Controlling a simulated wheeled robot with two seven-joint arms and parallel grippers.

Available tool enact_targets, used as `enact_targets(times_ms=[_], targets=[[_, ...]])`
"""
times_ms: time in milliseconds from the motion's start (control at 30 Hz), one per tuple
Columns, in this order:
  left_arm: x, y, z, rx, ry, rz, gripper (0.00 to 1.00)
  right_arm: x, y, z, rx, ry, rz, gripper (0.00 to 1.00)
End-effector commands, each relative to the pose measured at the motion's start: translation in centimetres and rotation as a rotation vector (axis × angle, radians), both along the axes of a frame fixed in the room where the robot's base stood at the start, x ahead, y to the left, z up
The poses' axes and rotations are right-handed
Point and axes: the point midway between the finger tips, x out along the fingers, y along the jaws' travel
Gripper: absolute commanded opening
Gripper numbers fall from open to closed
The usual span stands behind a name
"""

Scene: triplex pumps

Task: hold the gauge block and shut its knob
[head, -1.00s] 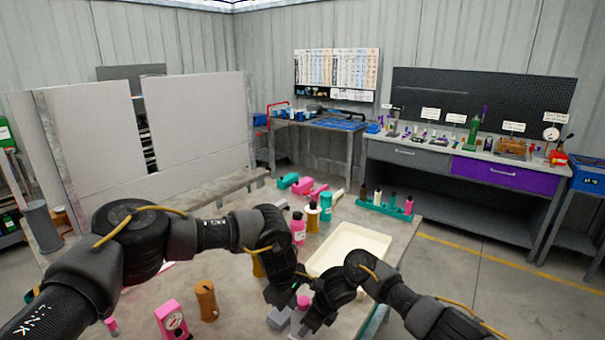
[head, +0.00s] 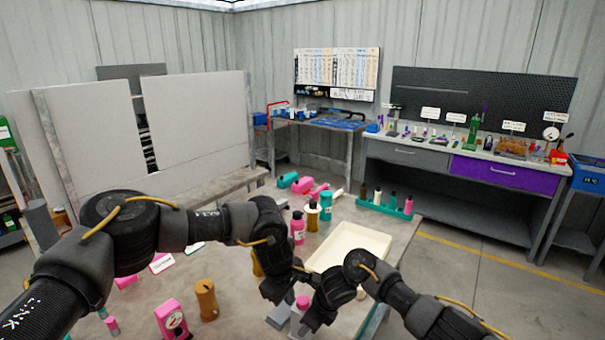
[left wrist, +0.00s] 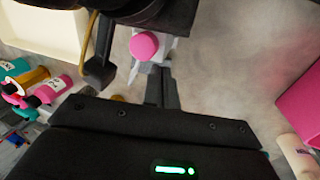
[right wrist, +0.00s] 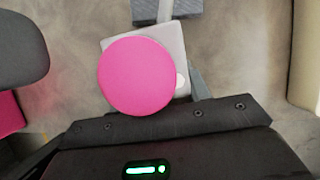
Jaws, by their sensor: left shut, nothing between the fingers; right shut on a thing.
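The gauge block (head: 297,320) is a small pale block with a round pink knob (head: 303,302) on top, near the table's front edge. My right gripper (head: 314,322) is shut on the block. In the right wrist view the pink knob (right wrist: 137,77) hides much of the pale block (right wrist: 170,40). My left gripper (head: 277,319) is shut and empty just left of the block. In the left wrist view its fingers (left wrist: 163,88) point towards the pale block (left wrist: 155,66) and pink knob (left wrist: 145,46). Whether they touch the block I cannot tell.
A cream tray (head: 388,241) lies behind my right gripper. A pink dial box (head: 171,319) and a brown cylinder (head: 207,300) stand to the left. Pink (head: 298,229) and teal bottles (head: 326,206) and a teal rack (head: 385,207) stand farther back.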

Motion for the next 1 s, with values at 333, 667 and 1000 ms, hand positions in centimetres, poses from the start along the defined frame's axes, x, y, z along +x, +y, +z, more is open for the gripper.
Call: enact_targets(times_ms=[333, 667, 1000], targets=[[0.0, 0.0, 3.8, 0.000, 0.000, 0.000, 0.00, 0.0, 0.0, 0.0, 0.000, 0.000, -0.001, 0.10], [0.0, 0.0, 4.1, 0.000, 0.001, 0.000, 0.00, 0.1, -0.1, 0.0, -0.001, -0.001, -0.002, 0.10], [-1.4, -2.5, 5.1, 0.001, -0.001, -0.002, 0.00, 0.1, -0.1, 0.0, -0.001, -0.001, -0.002, 0.10]])
